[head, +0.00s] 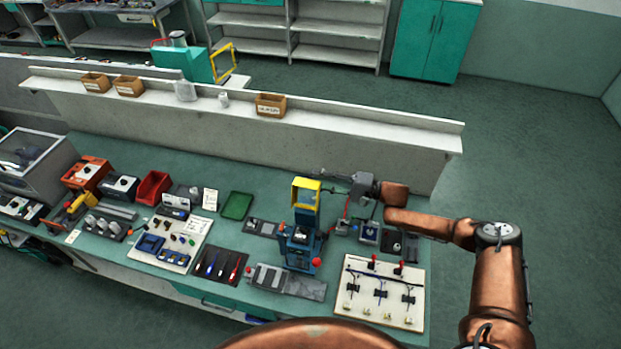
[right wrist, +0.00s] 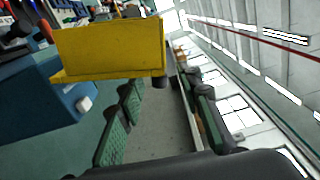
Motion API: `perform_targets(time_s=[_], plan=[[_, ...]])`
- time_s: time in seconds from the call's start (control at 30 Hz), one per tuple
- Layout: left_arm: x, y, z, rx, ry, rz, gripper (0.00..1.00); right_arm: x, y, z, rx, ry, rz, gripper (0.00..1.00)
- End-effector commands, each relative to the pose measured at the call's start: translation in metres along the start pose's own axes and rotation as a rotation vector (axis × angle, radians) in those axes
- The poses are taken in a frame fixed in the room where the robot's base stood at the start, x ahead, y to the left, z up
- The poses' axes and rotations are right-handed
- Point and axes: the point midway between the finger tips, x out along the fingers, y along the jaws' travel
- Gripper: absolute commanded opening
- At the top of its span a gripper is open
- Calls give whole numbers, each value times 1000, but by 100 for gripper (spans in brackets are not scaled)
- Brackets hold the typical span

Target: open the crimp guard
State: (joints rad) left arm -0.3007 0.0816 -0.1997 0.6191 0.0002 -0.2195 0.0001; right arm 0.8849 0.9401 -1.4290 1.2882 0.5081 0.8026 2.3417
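The crimp guard (head: 307,184) is a yellow frame at the top of a blue press (head: 300,243) on the bench. In the right wrist view the guard (right wrist: 108,50) is a large yellow panel at the upper left, with a dark knob (right wrist: 160,82) at its lower right corner. My right gripper (head: 327,176) is just right of the guard's top. Its two green-padded fingers (right wrist: 168,105) stand apart, with the knob near the space between them. I cannot tell whether a finger touches the guard. My left gripper is not in view.
A white board with cables (head: 378,293) lies right of the press. A black mat with screwdrivers (head: 220,267) and a green tray (head: 237,206) lie to its left. A raised shelf (head: 360,131) with small boxes runs behind the bench.

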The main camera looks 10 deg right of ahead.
Motion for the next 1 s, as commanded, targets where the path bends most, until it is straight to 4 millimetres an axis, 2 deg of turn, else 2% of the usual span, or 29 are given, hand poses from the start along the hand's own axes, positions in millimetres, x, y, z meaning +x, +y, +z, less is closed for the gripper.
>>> perform_targets(time_s=[0.03,0.2,0.4,0.6,1.0], plan=[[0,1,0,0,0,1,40,-13,1,-2,-1,4,3,33],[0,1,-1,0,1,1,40,-48,0,-1,0,3,1,33],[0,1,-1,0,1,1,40,-76,0,-1,0,2,1,33],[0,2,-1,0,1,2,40,-85,0,-1,0,1,0,33],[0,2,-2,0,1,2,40,-85,0,-1,-1,1,0,33]])
